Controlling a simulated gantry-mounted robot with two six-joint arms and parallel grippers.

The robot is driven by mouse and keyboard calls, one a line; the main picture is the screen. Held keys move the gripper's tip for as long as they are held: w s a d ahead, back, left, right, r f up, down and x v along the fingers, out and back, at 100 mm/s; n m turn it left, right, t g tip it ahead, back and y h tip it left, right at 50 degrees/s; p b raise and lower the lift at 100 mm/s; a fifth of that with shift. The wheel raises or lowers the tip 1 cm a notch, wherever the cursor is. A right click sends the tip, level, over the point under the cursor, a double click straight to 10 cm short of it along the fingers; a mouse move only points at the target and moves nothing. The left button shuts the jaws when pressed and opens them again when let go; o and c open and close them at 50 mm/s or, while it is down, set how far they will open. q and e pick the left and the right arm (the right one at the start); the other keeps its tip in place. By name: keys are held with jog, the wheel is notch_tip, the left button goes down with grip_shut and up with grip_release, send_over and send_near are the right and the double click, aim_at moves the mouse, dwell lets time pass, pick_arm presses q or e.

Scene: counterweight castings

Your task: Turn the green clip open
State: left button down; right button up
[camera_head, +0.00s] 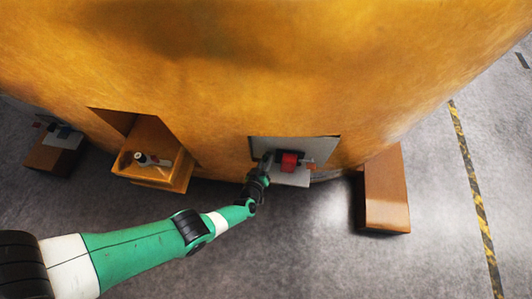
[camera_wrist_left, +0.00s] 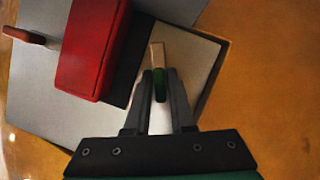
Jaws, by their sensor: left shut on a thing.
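In the left wrist view, the green clip (camera_wrist_left: 159,90) is a small dark green piece between the tips of my left gripper (camera_wrist_left: 160,84). The gripper is shut on it. A pale tan strip (camera_wrist_left: 157,56) lies just beyond the clip, in line with it. In the head view, my left gripper (camera_head: 266,161) reaches into the recess in the large yellow casting (camera_head: 270,80), just left of a red block (camera_head: 289,161). The clip is too small or hidden to make out there. My right gripper is not in view.
The red block (camera_wrist_left: 92,45) stands close to the fingers in the wrist view, on a grey plate (camera_wrist_left: 35,85). A yellow box-like ledge (camera_head: 160,178) with small fittings lies left of the recess. A brown block (camera_head: 386,195) stands to the right. The front floor is clear.

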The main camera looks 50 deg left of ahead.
pick_arm(q)
jog(key=shift+m+g+y, duration=0.4)
jog(key=shift+m+g, duration=0.1)
jog(key=shift+m, duration=0.4)
jog(key=shift+m+g+y+b, duration=0.4)
jog(key=shift+m, duration=0.4)
jog(key=c, duration=0.9)
grip_release()
